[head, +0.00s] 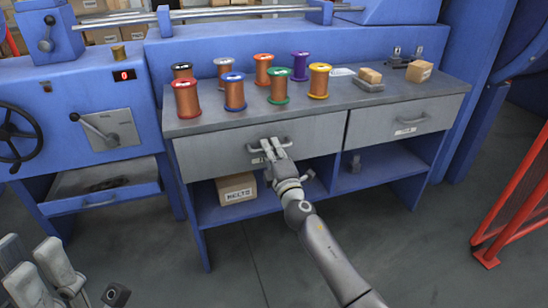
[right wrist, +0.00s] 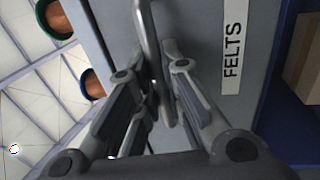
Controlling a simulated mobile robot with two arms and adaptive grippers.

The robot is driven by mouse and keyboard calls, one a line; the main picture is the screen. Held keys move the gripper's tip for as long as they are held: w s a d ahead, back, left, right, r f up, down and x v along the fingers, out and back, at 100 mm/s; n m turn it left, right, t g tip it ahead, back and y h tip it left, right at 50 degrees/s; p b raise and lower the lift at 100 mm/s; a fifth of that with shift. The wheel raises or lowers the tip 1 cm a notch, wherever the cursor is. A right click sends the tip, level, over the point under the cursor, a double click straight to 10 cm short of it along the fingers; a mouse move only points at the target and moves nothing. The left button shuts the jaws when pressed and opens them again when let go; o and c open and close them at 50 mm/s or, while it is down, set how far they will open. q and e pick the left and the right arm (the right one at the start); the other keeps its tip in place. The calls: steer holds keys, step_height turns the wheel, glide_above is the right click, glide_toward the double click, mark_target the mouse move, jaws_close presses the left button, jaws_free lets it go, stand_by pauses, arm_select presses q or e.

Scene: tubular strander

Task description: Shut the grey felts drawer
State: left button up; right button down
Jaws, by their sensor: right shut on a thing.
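The grey felts drawer (head: 215,150) is the left one under the bench top. Its front looks flush or nearly flush with the bench; I cannot tell a small gap. My right gripper (head: 273,150) is shut on the drawer's bar handle (head: 255,149). In the right wrist view the handle (right wrist: 147,35) runs between the fingers of my right gripper (right wrist: 160,92), beside the FELTS label (right wrist: 232,50). My left gripper (head: 38,268) is at the lower left of the head view, open and empty, away from the bench.
Several wire spools, such as a red one (head: 187,98), stand on the grey bench top (head: 335,108). A second drawer (head: 410,120) is at right. A cardboard box (head: 236,189) sits on the blue shelf below. A red barrier (head: 510,200) stands at far right.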

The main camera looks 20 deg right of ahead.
steer(key=shift+w+d+r, duration=0.1)
steer(key=shift+r, duration=0.05)
steer(key=c, duration=2)
jaws_free()
steer(key=o, duration=0.5)
steer(key=shift+w+f, duration=0.2)
steer(key=shift+s, duration=0.15)
steer(key=s, duration=0.4)
steer(key=s+f, duration=0.1)
steer(key=s, duration=0.2)
steer(key=s+f, duration=0.1)
steer(key=s, duration=0.3)
steer(key=shift+s+d, duration=0.1)
steer(key=shift+s, duration=0.2)
